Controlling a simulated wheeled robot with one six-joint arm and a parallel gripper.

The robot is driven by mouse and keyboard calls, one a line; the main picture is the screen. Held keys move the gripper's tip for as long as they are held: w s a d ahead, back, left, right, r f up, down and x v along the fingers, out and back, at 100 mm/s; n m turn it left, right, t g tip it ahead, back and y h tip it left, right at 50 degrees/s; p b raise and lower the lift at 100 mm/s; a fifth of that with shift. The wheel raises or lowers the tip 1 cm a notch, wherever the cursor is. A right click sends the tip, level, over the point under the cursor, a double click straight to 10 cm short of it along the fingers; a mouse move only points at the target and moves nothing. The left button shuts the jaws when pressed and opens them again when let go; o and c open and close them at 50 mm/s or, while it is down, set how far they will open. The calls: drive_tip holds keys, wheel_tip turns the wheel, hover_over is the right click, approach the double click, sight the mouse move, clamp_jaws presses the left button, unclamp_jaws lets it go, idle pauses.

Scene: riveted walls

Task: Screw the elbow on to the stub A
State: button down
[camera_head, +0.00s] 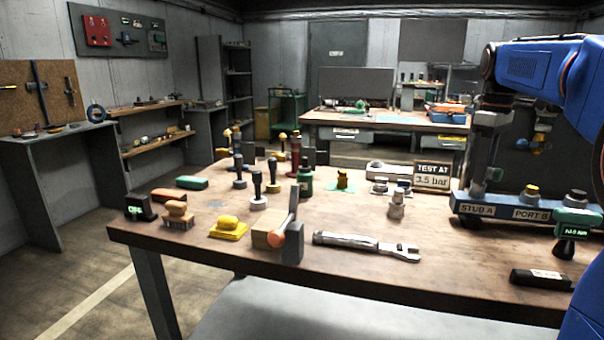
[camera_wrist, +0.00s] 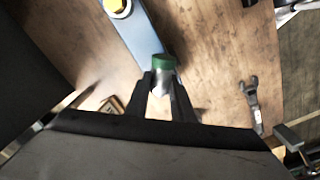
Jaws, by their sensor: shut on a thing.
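The blue-grey manifold bar (camera_head: 505,222) lies at the right of the bench, labelled STUB A and PORT B. It also shows in the wrist view (camera_wrist: 142,32), below my fingers. My gripper (camera_head: 482,178) is over the stub A end of the bar. In the wrist view my gripper (camera_wrist: 162,88) is shut on a grey metal fitting with a green end (camera_wrist: 162,63), which I take to be the elbow. The stub itself is hidden, so I cannot tell whether the fitting touches it.
A yellow-topped plug (camera_head: 531,192) stands on the bar. A green-and-black tool (camera_head: 575,230) stands at its right. An adjustable wrench (camera_head: 365,244) lies at the front, also in the wrist view (camera_wrist: 252,102). The test sign (camera_head: 432,175) is left of the bar. Bottles and tools fill the left.

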drive_tip(key=shift+f, duration=0.15)
drive_tip(key=m, duration=1.3)
drive_tip(key=shift+w+a, duration=0.1)
drive_tip(key=shift+a, duration=0.05)
drive_tip(key=c, duration=1.4)
unclamp_jaws()
drive_tip(key=shift+c, duration=0.2)
drive_tip(key=o, duration=0.3)
